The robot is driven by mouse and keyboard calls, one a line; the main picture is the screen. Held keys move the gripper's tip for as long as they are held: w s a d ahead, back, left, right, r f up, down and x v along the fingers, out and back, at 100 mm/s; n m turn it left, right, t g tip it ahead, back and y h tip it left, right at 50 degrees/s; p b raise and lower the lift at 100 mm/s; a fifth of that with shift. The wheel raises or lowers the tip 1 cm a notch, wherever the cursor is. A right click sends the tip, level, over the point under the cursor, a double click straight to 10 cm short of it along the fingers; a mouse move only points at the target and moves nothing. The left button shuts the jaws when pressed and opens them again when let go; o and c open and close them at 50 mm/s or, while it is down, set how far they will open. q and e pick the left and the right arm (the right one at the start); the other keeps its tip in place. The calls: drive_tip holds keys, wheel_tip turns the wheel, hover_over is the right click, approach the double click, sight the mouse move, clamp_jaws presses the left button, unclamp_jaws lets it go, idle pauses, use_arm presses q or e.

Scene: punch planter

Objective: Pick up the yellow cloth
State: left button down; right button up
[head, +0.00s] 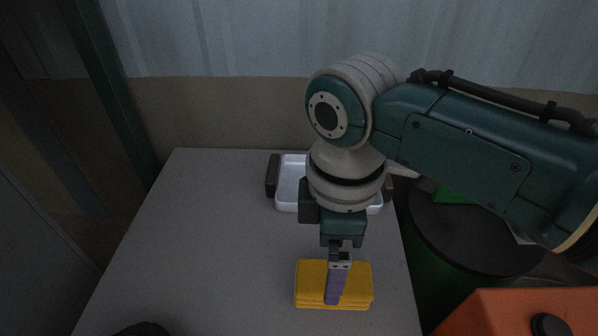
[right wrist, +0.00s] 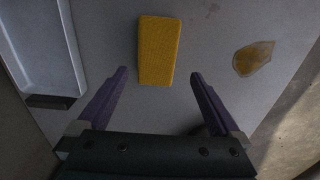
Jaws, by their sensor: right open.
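The yellow cloth (head: 361,285) is a folded, layered rectangle lying on the grey table near its front right in the head view. In the right wrist view the yellow cloth (right wrist: 159,50) lies ahead of and between the fingertips. My right gripper (head: 335,301) points down over the cloth and hides its middle in the head view. In the right wrist view my right gripper (right wrist: 159,72) is open, with purple fingers spread wider than the cloth and nothing between them. I cannot tell its height above the cloth. My left gripper does not show.
A white tray (head: 287,180) with dark handles stands at the table's back, partly behind my right arm. A brown-yellow patch (right wrist: 253,58) lies near the table edge in the right wrist view. A dark round top (head: 470,240) stands right of the table. The table's left (head: 180,240) is clear.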

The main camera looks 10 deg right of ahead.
sight(358, 293)
wheel_tip(358, 293, down, 2)
drive_tip(key=shift+f+b, duration=0.1)
drive_tip(key=shift+b, duration=0.3)
use_arm(q)
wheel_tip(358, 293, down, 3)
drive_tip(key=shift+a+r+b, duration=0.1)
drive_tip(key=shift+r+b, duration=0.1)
drive_tip(key=shift+b, duration=0.2)
use_arm(e)
drive_tip(key=shift+d+f, duration=0.15)
drive_tip(key=shift+f, duration=0.25)
use_arm(q)
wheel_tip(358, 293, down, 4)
drive_tip(key=b, duration=0.4)
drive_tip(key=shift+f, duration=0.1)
use_arm(e)
drive_tip(key=f, duration=0.4)
drive_tip(key=shift+w+d+f, duration=0.1)
drive_tip(key=shift+d+f, duration=0.1)
drive_tip(key=shift+d, duration=0.05)
drive_tip(key=shift+r, duration=0.1)
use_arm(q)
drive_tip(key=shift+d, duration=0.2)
use_arm(e)
drive_tip(key=shift+w, duration=0.1)
drive_tip(key=shift+c, duration=0.7)
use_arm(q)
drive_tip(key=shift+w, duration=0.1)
use_arm(e)
drive_tip(key=c, duration=1.1)
